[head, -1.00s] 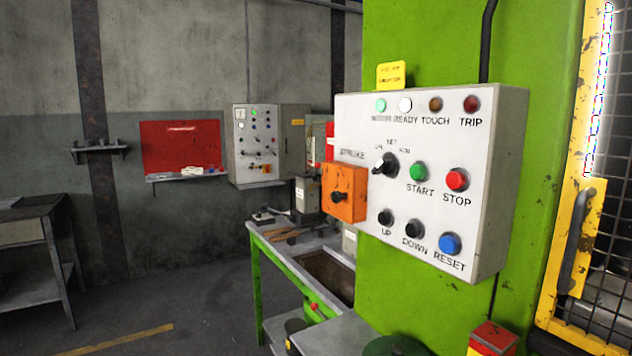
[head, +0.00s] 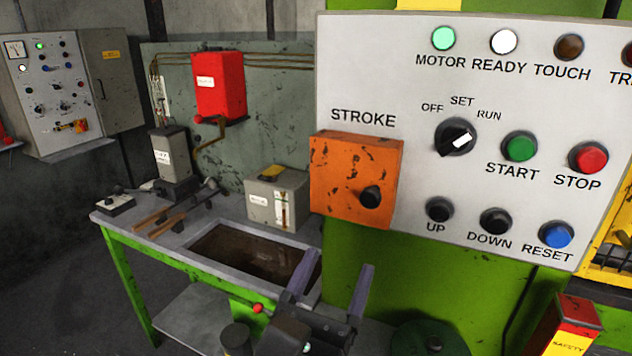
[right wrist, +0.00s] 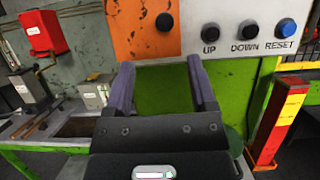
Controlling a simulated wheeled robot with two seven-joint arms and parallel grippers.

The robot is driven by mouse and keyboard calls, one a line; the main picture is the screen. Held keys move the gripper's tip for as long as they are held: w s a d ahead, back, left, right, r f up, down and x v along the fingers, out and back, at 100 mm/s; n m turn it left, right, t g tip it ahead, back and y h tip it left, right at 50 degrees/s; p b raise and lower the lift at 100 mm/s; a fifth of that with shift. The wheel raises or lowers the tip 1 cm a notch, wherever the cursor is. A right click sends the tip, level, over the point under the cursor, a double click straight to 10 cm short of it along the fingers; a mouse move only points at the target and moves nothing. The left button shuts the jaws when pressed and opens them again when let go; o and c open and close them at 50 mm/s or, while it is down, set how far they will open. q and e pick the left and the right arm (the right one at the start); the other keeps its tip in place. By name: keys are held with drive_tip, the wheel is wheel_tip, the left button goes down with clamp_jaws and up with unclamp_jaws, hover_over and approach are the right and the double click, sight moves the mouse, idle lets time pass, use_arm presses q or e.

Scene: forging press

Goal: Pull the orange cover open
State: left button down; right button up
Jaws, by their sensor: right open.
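The orange cover (head: 354,182) is a scuffed box with a black knob (head: 371,197) on its front. It is shut and sits under the word STROKE at the lower left of the white control panel (head: 410,100). My right gripper (head: 338,275) is open and empty, below the cover and apart from it. In the right wrist view the gripper's two fingers (right wrist: 160,78) point up the picture, and the orange cover (right wrist: 143,28) with its knob (right wrist: 164,21) stands beyond them at the top. My left gripper is not in view.
The panel's selector switch (head: 456,137) and several buttons sit right of the cover. A green-framed bench (head: 170,255) with a sunken tank stands at left. A grey box (head: 276,198) is on it. A red and yellow post (head: 562,325) is at lower right.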

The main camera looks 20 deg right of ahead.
sight(369, 200)
drive_tip(key=p+x, duration=0.1)
drive_tip(key=x, duration=0.4)
drive_tip(key=p+x, duration=0.2)
drive_tip(key=x, duration=0.3)
drive_tip(key=shift+s+d, duration=0.15)
drive_tip(key=shift+s, duration=0.15)
drive_tip(key=shift+c, duration=0.4)
drive_tip(key=c, duration=0.5)
clamp_jaws()
